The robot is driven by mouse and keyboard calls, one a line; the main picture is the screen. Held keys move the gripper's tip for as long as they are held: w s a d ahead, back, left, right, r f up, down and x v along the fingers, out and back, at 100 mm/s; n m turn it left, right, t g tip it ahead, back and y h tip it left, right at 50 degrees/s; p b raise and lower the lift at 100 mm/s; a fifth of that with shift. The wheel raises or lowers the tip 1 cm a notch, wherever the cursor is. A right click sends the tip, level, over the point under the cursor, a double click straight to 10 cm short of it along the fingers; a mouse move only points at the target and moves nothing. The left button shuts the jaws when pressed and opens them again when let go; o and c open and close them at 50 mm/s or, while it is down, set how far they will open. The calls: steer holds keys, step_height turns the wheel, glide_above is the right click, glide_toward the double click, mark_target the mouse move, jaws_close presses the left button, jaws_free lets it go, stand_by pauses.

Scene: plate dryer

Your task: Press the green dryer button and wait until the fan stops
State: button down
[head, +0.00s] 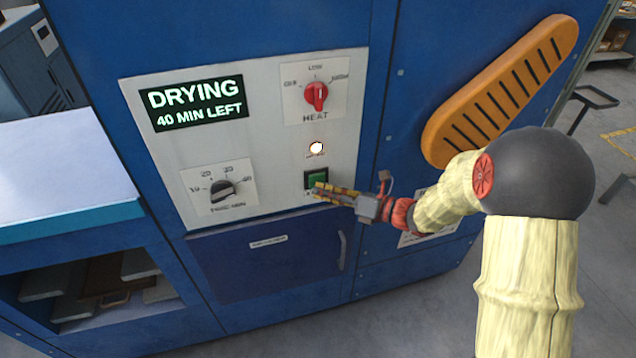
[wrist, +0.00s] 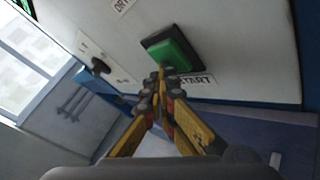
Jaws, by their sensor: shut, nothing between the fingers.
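The green dryer button (head: 317,178) sits in a dark square frame low on the white control panel (head: 280,140). It shows large in the wrist view (wrist: 172,55), above a label reading START. My gripper (head: 318,190) is shut and empty, with its fingertips at the lower part of the button. In the wrist view the fingertips (wrist: 162,72) overlap the button's lower edge; I cannot tell whether they touch it. The display (head: 194,103) reads "DRYING 40 MIN LEFT". The fan is not visible.
A red heat knob (head: 316,95) is above the lamp, and a black timer knob (head: 222,190) is at lower left. An orange slotted part (head: 500,90) juts from the cabinet at right. A drawer handle (head: 342,250) is below the panel. A white-topped bench (head: 60,175) stands at left.

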steer(key=shift+s, duration=0.1)
steer(key=shift+s+d+p, duration=0.2)
steer(key=shift+s+p, duration=0.15)
steer(key=shift+s, duration=0.4)
steer(key=s, duration=0.2)
steer(key=s+d+p, duration=0.1)
steer(key=s, duration=0.1)
steer(key=shift+s+d+p, duration=0.2)
steer(key=shift+s+p, duration=0.1)
steer(key=shift+s, duration=0.1)
stand_by(0.6)
